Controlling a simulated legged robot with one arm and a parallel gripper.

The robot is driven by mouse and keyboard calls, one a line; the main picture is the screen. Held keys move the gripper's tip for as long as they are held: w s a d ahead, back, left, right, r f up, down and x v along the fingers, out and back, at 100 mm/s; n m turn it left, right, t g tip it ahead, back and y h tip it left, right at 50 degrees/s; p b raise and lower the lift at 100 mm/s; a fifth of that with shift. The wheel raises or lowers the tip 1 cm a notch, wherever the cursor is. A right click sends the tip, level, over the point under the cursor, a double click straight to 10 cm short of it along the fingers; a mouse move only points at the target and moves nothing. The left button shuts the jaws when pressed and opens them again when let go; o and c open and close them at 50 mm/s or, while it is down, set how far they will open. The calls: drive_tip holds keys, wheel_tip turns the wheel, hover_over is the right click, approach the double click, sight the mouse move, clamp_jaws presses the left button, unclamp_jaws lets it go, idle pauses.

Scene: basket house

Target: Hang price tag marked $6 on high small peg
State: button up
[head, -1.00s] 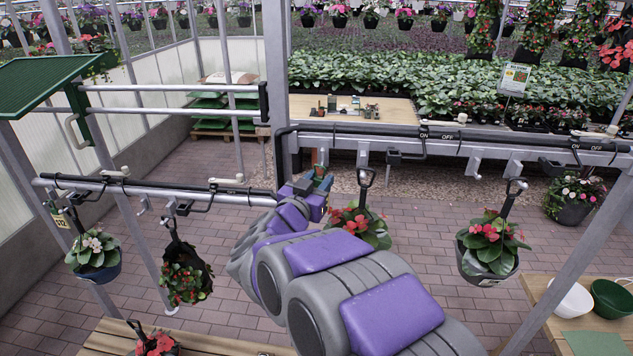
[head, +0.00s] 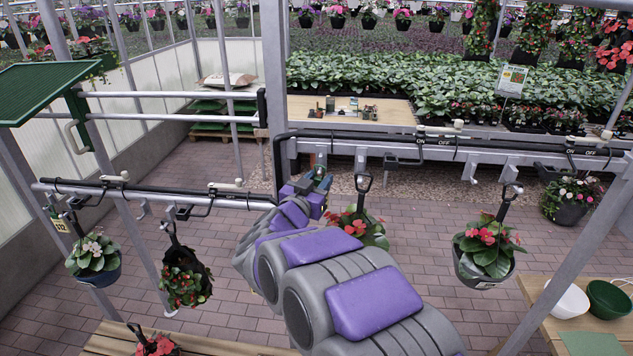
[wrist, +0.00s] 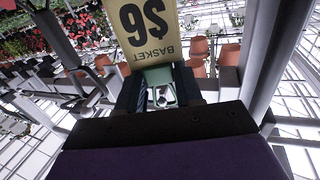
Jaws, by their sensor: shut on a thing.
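The yellow price tag (wrist: 147,28) marked "$6" and "BASKET" appears upside down in the wrist view. My gripper (wrist: 160,88) is shut on it, with a green piece between the fingers. In the head view my gripper (head: 320,176) is small, just below the left part of the higher rail (head: 440,143), right of the upright post. Short grey pegs (head: 471,166) hang from this rail. I cannot tell which is the high small peg, or whether the tag touches one.
A lower rail (head: 150,190) at left carries hanging baskets and a yellow tag (head: 61,225). A red-flowered basket (head: 357,226) hangs close right of my gripper, another basket (head: 486,250) farther right. A wooden table (head: 545,300) with bowls stands at lower right.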

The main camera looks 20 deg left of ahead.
drive_tip(key=shift+w+r+p, duration=0.15)
drive_tip(key=shift+w+p, duration=0.2)
drive_tip(key=shift+p, duration=0.05)
drive_tip(key=shift+f+p, duration=0.35)
drive_tip(key=shift+f, duration=0.4)
idle(0.7)
drive_tip(key=o, duration=0.7)
drive_tip(key=shift+c, duration=0.2)
drive_tip(key=o, duration=0.3)
drive_tip(key=shift+d+r, duration=0.1)
drive_tip(key=shift+d, duration=0.05)
drive_tip(key=shift+o, duration=0.3)
drive_tip(key=shift+d+r, duration=0.1)
drive_tip(key=shift+d, duration=0.1)
drive_tip(key=shift+a+r, duration=0.1)
drive_tip(key=shift+a, duration=0.15)
